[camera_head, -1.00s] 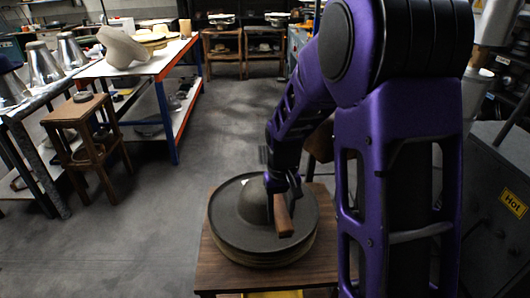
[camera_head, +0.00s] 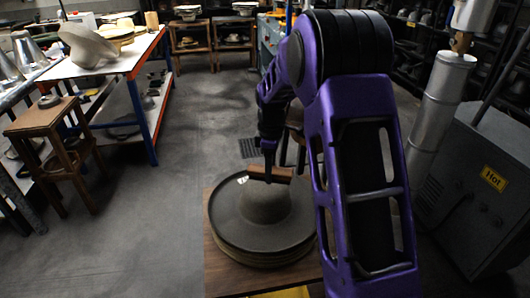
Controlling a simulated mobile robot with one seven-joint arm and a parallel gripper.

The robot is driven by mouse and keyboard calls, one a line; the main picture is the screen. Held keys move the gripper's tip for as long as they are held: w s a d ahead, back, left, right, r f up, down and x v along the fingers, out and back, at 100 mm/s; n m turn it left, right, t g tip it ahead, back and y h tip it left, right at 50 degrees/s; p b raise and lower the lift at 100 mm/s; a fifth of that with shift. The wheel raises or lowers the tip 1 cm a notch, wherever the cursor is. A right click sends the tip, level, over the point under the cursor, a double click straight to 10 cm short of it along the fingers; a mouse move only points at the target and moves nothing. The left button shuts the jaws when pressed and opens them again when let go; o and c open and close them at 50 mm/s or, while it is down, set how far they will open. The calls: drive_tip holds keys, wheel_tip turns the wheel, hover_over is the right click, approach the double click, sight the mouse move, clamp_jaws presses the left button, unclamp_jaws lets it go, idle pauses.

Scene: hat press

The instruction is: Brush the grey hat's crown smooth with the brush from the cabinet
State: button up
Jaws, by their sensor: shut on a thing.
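The grey hat (camera_head: 245,232) lies on top of a stack of hats on a small wooden table (camera_head: 222,279). Its rounded crown (camera_head: 265,204) points up in the middle of a wide flat brim. My gripper (camera_head: 269,170) is shut on the brush (camera_head: 277,174), a brown wooden block held lengthwise left to right. The brush is at the far upper side of the crown in the picture. I cannot tell whether its underside touches the felt. The cabinet cannot be made out for certain.
A white-topped table (camera_head: 113,64) with pale hats stands at the back left. A wooden stool (camera_head: 47,121) is at the left. A grey machine with a yellow "Hot" label (camera_head: 494,179) stands at the right. The floor left of the hat table is open.

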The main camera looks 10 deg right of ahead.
sight(260, 187)
drive_tip(key=w+r+n, duration=0.1)
drive_tip(key=w+n, duration=0.6)
drive_tip(key=n, duration=0.3)
drive_tip(key=shift+n, duration=0.3)
drive_tip(key=shift+s+a+f+b, duration=0.1)
drive_tip(key=shift+s+f+b, duration=0.05)
drive_tip(key=shift+f+b, duration=3.2)
drive_tip(key=shift+f+p, duration=0.35)
drive_tip(key=shift+f, duration=0.75)
drive_tip(key=shift+a, duration=0.15)
drive_tip(key=shift+s+a, duration=0.55)
drive_tip(key=shift+a, duration=0.3)
drive_tip(key=shift+w+d+p, duration=0.25)
drive_tip(key=shift+w+d, duration=0.1)
drive_tip(key=shift+d, duration=0.3)
drive_tip(key=shift+w+d+p, duration=0.2)
drive_tip(key=shift+w+d, duration=0.2)
drive_tip(key=shift+d, duration=0.25)
drive_tip(key=shift+w+d+p, duration=0.25)
drive_tip(key=shift+w+d, duration=0.1)
drive_tip(key=shift+d, duration=0.3)
